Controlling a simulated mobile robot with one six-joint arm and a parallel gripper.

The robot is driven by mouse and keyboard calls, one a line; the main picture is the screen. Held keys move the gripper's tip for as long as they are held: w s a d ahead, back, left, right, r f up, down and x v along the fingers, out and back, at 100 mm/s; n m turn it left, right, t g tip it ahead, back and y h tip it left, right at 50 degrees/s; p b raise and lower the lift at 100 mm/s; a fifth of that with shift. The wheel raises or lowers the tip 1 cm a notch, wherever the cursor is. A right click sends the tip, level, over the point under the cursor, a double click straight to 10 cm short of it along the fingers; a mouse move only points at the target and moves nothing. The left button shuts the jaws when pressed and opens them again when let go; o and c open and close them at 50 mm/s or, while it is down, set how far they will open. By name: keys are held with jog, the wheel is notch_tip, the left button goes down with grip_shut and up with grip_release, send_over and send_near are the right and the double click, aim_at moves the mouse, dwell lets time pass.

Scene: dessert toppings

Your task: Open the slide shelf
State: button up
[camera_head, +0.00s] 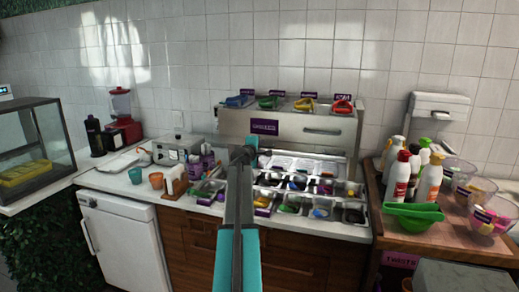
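A stainless steel topping unit (289,143) stands on the counter against the tiled wall. Its front has a purple label and a horizontal handle (322,131) right of centre. I take this unit to hold the slide shelf; a clear cover and rows of topping trays (321,202) show below its front. My arm reaches up from the bottom centre, and my gripper (245,152) appears in front of the unit's left part, left of the handle. The gripper is small and seen from behind, so its fingers and any contact are unclear. My arm hides some trays.
Coloured scoops (303,104) lie on top of the unit. Orange and teal cups (156,180) and a small appliance (178,149) stand left on the counter. Bottles (431,178), green bowls (413,215) and clear bowls crowd the wooden table (455,241) at right.

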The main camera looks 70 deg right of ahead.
jog(key=shift+d+f, duration=0.1)
jog(key=shift+d, duration=0.3)
jog(key=shift+c, duration=0.3)
grip_shut()
dwell(0.4)
dwell(0.6)
